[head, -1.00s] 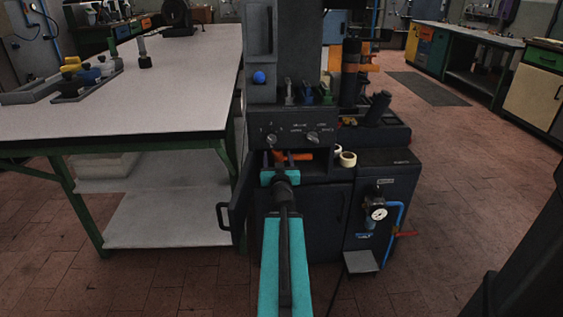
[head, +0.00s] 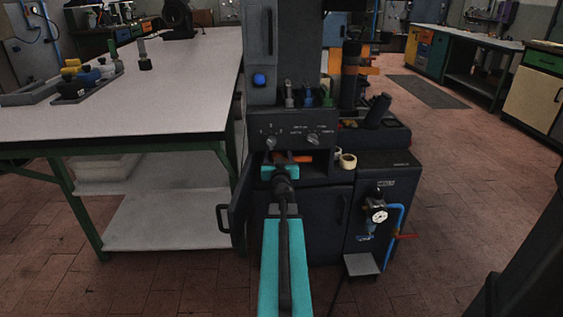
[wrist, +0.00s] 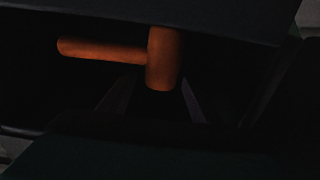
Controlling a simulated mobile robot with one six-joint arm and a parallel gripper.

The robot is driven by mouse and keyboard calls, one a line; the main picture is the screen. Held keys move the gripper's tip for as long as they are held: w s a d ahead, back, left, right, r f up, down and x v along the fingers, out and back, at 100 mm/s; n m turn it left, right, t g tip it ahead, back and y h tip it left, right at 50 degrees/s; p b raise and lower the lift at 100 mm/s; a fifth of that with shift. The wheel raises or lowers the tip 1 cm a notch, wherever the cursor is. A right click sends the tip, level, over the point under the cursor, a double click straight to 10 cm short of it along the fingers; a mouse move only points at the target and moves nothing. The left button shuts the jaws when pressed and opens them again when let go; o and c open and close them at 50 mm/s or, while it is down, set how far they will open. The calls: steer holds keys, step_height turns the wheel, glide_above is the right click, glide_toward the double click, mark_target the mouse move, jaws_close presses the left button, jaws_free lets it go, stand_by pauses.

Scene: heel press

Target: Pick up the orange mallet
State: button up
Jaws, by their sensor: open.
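The orange mallet (head: 303,158) lies in the dark recess at the front of the machine, below the knob panel. In the wrist view its head (wrist: 165,62) stands near the middle and its handle reaches left. My gripper (wrist: 158,86) is open, with one finger on each side of the lower end of the head in the picture. I cannot tell whether either finger touches it. In the head view my teal wrist hides the fingertips and part of the mallet.
The dark machine (head: 290,115) stands straight ahead, its recess roof close above the mallet. A tape roll (head: 348,161) sits right of the opening. A cabinet door (head: 238,212) stands ajar below left.

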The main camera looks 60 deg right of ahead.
steer(key=shift+w+d, duration=0.35)
steer(key=shift+d, duration=0.15)
steer(key=c, duration=1.3)
jaws_close()
steer(key=shift+r, duration=0.2)
